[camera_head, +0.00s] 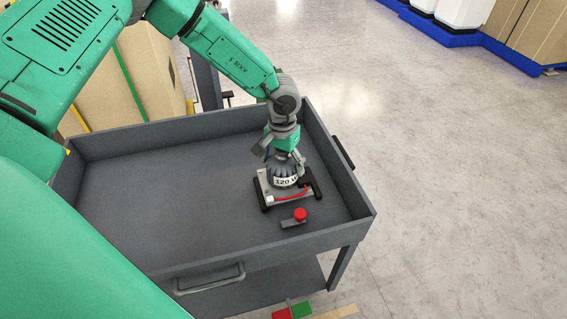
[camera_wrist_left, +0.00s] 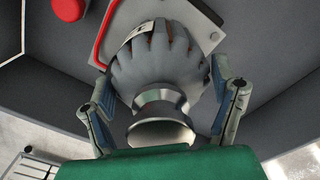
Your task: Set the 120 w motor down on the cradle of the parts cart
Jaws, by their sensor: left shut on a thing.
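The 120 w motor (camera_head: 286,172) is a dark grey ribbed body with a white label, upright at the right part of the parts cart (camera_head: 150,190). It also shows in the left wrist view (camera_wrist_left: 160,70). My left gripper (camera_head: 284,158) is above it and shut on it, with one finger on each side in the wrist view. The cradle (camera_head: 262,190), a light plate with dark bars at its sides, is directly under the motor. I cannot tell whether the motor touches it. A red cable curves at its front. My right gripper is not in view.
A red knob on a small grey base (camera_head: 300,215) is just in front of the cradle. Raised walls surround the cart's tray, and its left part is bare. Cardboard boxes (camera_head: 150,75) stand behind the cart. Open floor (camera_head: 450,180) lies to the right.

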